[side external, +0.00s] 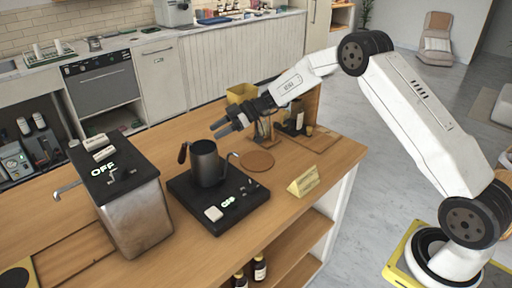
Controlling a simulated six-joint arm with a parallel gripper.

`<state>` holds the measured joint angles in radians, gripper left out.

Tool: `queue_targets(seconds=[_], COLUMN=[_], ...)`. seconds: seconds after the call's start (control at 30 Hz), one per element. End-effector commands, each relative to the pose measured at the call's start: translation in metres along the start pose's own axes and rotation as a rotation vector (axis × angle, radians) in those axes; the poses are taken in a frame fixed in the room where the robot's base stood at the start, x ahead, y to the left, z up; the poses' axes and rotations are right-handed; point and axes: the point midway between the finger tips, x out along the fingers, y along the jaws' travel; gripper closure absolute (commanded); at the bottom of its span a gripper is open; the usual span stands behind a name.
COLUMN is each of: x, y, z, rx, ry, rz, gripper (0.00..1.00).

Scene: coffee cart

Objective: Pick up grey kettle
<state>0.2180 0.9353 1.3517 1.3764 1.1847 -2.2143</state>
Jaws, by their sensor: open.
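The grey kettle (204,163) stands upright on a black scale-like base (237,210) on the wooden counter. It has a dark handle on its left side and a thin spout on its right. My gripper (217,130) is open and empty, its fingers pointing left. In this view it appears just above and slightly right of the kettle's top. I cannot tell the exact gap in depth, but no contact shows.
A metal box marked OFF (130,205) with a tap stands left of the kettle. A round wooden coaster (257,161) and a yellow sign (303,181) lie to the right. A glass stand and bottles sit behind, close to my gripper. The counter's front edge is near.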

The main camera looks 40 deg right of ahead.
Motion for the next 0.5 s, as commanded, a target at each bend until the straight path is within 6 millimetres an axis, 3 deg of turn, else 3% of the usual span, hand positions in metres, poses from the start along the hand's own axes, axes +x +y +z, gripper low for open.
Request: queue_targets(seconds=[0.5], x=[0.023], y=[-0.002], z=[0.0], rx=[0.001], ry=[0.0], rz=[-0.001], gripper=[0.45])
